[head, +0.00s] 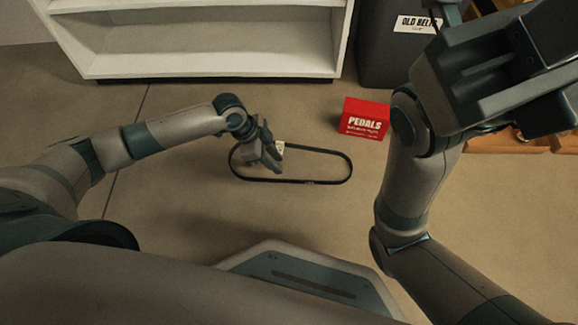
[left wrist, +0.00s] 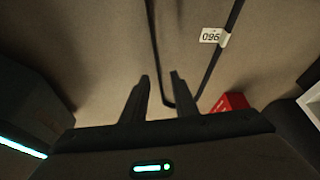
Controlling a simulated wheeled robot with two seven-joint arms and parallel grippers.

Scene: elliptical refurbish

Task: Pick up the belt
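The belt (head: 320,182) is a thin black loop lying on the floor, stretched left to right in the head view. It carries a white tag, which reads 096 or similar in the left wrist view (left wrist: 214,37). My left gripper (head: 268,158) is over the left part of the loop. In the left wrist view its two fingers (left wrist: 159,76) are apart. One strand of the belt (left wrist: 154,45) runs between the fingertips in the picture, and the rounded end passes behind the right finger. I cannot tell how high the fingers are above it. My right gripper (head: 500,70) is raised at the upper right, its fingertips unclear.
A red PEDALS box (head: 364,118) stands on the floor right of the belt. A white shelf (head: 210,66) is behind, with a dark bin (head: 385,65) labelled OLD BELT beside it. Orange-brown boxes (head: 490,143) lie at the right.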

